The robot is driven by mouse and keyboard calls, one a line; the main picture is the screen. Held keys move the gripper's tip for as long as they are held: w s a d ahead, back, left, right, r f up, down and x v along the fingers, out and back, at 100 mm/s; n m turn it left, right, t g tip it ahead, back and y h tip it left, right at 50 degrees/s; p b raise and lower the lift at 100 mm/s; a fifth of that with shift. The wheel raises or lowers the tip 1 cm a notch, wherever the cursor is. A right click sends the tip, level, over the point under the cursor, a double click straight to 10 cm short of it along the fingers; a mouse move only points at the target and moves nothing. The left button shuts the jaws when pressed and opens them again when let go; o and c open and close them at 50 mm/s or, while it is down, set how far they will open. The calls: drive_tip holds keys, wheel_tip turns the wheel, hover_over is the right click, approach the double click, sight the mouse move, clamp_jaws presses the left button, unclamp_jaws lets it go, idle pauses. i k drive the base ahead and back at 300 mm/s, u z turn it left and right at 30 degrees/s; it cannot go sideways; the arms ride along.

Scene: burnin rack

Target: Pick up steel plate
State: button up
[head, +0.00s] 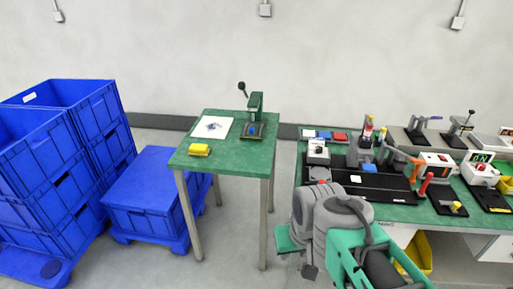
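I cannot pick out a steel plate with certainty in the head view. A small green table (225,158) in the middle bears a green hand press (255,106) with a dark lever and a blue piece at its base. A white sheet with a dark mark (211,127) and a yellow block (199,149) lie on the same table. My grey arm is folded at the lower right, in front of the long bench. The small dark part at its lower end may be my gripper (310,271); its fingers cannot be made out.
Blue crates (40,150) are stacked at the left, and a lower blue crate (150,210) stands beside the small table. A long green bench (405,212) at the right carries several fixtures and a black tray (375,186). A yellow bin (418,255) is under it. Floor shows between table and bench.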

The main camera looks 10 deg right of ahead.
sight(252, 129)
drive_tip(key=u, duration=1.25)
drive_tip(key=i, duration=1.85)
drive_tip(key=z, duration=0.8)
drive_tip(key=i, duration=0.4)
drive_tip(key=z, duration=0.45)
